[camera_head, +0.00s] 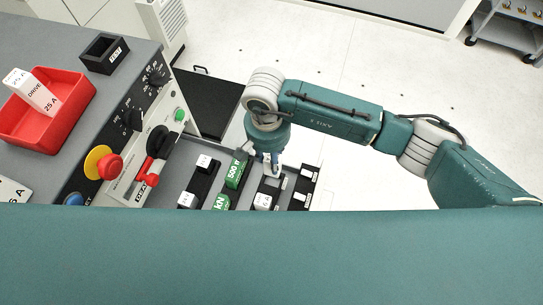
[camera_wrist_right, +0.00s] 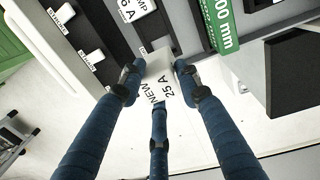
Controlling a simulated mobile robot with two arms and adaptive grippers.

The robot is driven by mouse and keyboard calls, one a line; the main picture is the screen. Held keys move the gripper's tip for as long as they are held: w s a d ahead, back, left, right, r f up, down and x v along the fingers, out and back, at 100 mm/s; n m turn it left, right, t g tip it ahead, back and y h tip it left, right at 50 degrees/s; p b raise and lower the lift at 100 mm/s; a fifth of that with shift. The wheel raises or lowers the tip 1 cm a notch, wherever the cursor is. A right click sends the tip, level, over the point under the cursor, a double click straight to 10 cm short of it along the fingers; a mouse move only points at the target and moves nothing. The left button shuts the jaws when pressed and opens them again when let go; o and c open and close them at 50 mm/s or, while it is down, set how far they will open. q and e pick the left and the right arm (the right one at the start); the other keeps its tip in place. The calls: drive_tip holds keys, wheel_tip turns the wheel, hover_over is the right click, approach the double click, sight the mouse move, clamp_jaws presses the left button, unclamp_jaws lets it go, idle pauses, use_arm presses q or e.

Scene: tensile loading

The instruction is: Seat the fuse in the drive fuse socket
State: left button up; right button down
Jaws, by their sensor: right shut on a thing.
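My right gripper (camera_head: 268,168) reaches down over the fuse panel at the bench's right end. In the right wrist view its fingers (camera_wrist_right: 158,78) are shut on a white fuse (camera_wrist_right: 157,68) marked "25 A" and "NEW". The fuse's far end is at a black holder (camera_wrist_right: 150,35), which also carries a white block (camera_wrist_right: 130,8) marked "6 A". I cannot tell whether the fuse touches or sits in the holder. In the head view this holder (camera_head: 270,186) is partly hidden by the gripper. My left gripper is not in view.
A red tray (camera_head: 75,128) holds a white block (camera_head: 35,90) marked "DRIVE 25 A". A black box (camera_head: 103,54) stands behind it. The console has a red-handled switch (camera_head: 148,178) and a yellow-ringed red button (camera_head: 104,163).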

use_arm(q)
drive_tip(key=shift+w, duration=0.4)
